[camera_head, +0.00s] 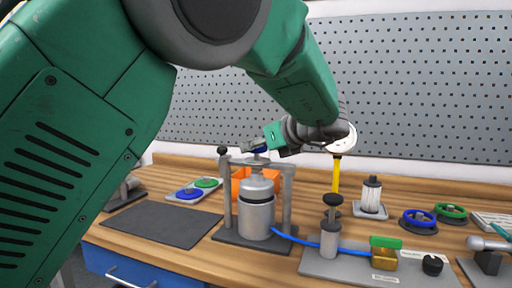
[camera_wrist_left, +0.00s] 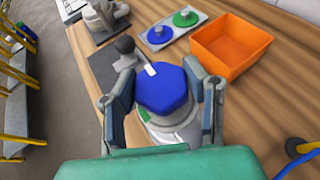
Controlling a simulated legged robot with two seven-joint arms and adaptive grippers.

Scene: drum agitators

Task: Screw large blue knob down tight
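The large blue knob (camera_wrist_left: 163,92) is six-sided and sits on top of a grey metal vessel (camera_head: 257,215) held in a clamp frame. In the head view the knob (camera_head: 256,150) shows only as a small blue piece by the fingertips. My left gripper (camera_wrist_left: 160,75) comes over the vessel from the right and has one finger on each side of the knob. The fingertips are very close to its sides; I cannot tell whether they press on it. The lower vessel is mostly hidden in the wrist view. My right gripper is not in view.
An orange bin (camera_wrist_left: 232,50) stands behind the vessel. A tray (camera_head: 205,184) with blue and green discs and a dark mat (camera_head: 160,222) lie left. A blue hose (camera_head: 300,241) runs right to a grey plate with fittings. Blue and green handwheels (camera_head: 418,219) lie farther right.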

